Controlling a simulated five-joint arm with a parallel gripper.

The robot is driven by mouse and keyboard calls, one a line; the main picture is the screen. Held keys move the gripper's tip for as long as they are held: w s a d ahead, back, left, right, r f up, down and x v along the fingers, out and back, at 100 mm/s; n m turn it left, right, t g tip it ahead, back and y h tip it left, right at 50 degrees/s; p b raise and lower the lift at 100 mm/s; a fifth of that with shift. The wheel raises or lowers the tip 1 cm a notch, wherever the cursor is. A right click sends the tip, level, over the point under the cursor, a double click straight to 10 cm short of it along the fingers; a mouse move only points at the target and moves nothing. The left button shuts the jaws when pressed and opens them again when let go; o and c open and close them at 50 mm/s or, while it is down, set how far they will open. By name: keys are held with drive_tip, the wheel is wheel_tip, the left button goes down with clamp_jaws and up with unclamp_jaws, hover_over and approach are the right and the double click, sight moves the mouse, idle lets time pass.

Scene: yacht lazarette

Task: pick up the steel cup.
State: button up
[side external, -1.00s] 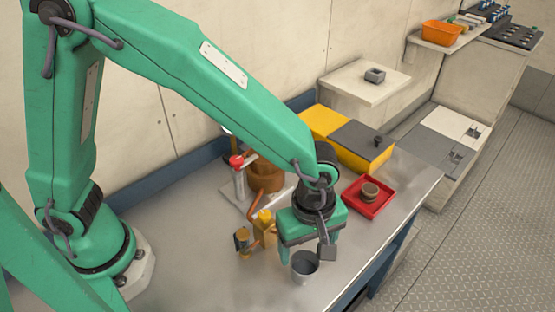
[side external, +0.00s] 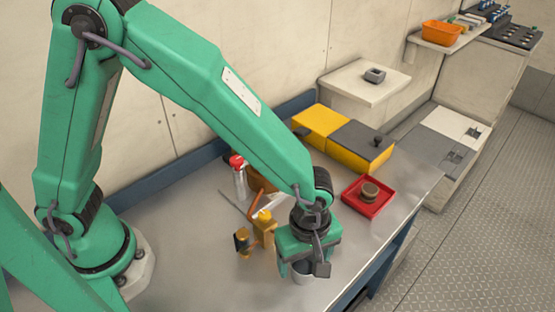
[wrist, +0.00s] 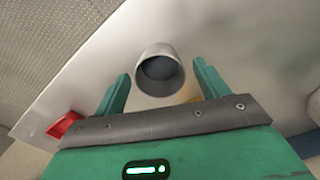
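The steel cup (side external: 303,276) stands upright on the metal bench near its front edge, mostly hidden beneath my gripper in the side view. In the wrist view the grey steel cup (wrist: 160,70) shows its open mouth, dark and apparently empty inside. My gripper (side external: 303,268) is lowered over the cup. In the wrist view its two green fingers (wrist: 160,88) are spread wide, with the cup between and slightly beyond their tips. There are visible gaps on both sides, so the gripper is not closed on it.
A small brass-coloured item (side external: 243,241) and a yellow-topped one (side external: 265,225) stand left of my gripper. A red tray (side external: 348,194) holding a round brown item lies to the right. A red-capped bottle (side external: 239,178) and yellow-grey box (side external: 350,142) are behind.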

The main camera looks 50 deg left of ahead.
drive_tip(key=c, duration=1)
drive_tip(key=shift+r, duration=0.1)
drive_tip(key=shift+r, duration=0.45)
drive_tip(key=shift+s+r, duration=0.1)
drive_tip(key=shift+s, duration=0.2)
drive_tip(key=s, duration=0.3)
drive_tip(key=shift+s, duration=0.35)
wheel_tip(320, 180, up, 14)
drive_tip(key=shift+w+f, duration=0.1)
drive_tip(key=shift+w, duration=0.05)
